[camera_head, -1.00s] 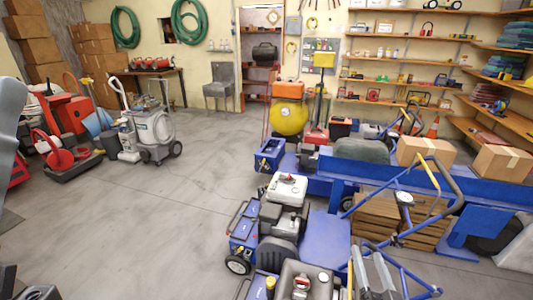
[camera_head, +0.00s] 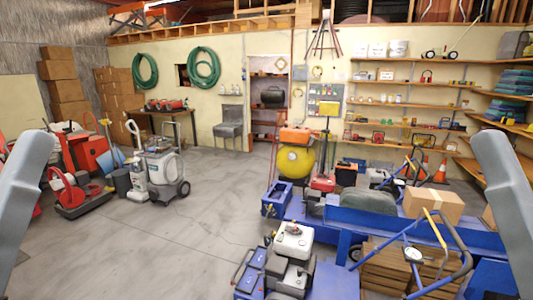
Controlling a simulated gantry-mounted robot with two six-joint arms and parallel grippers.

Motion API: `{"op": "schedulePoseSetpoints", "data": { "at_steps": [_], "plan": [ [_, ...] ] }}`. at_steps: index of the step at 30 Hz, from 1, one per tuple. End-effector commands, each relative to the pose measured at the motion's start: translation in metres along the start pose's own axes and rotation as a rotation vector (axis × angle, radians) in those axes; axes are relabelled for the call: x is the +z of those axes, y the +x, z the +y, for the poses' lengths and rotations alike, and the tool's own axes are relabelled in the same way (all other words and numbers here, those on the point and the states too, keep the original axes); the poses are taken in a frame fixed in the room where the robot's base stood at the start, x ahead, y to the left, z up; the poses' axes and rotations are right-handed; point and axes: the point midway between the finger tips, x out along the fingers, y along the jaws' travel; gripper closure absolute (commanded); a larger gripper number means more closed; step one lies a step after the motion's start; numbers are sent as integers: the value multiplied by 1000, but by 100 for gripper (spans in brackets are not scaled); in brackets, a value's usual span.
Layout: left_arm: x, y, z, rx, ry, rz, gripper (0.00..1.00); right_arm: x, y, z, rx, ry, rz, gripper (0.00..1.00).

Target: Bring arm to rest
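Grey links of my own arms show at the left and right edges of the head view. Both arms stand upright at the sides, clear of the machines in front. Neither gripper is in view, so what they hold or how they are set is hidden. A blue aerator with a white-topped engine (camera_head: 293,243) stands on the floor at the lower middle, its lower part cut off by the frame.
A blue trailer (camera_head: 410,225) carries a cardboard box (camera_head: 433,204) and fills the right side. A grey pressure washer (camera_head: 165,165) and a red machine (camera_head: 80,195) stand at the left. Open concrete floor (camera_head: 190,245) lies between. Wall shelves (camera_head: 410,122) line the back right.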

Motion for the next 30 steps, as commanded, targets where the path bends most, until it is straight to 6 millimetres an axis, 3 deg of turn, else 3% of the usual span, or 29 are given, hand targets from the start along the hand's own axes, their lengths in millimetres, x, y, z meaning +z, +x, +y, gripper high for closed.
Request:
{"op": "schedulePoseSetpoints", "data": {
  "at_steps": [1,3,9,13,18,30],
  "plan": [
    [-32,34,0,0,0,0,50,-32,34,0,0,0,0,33],
    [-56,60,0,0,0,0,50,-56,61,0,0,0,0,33],
    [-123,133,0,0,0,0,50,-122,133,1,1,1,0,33],
    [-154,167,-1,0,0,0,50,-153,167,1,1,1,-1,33],
    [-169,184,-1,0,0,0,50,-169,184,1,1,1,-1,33],
    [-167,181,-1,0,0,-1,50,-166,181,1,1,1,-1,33]
  ]
}}
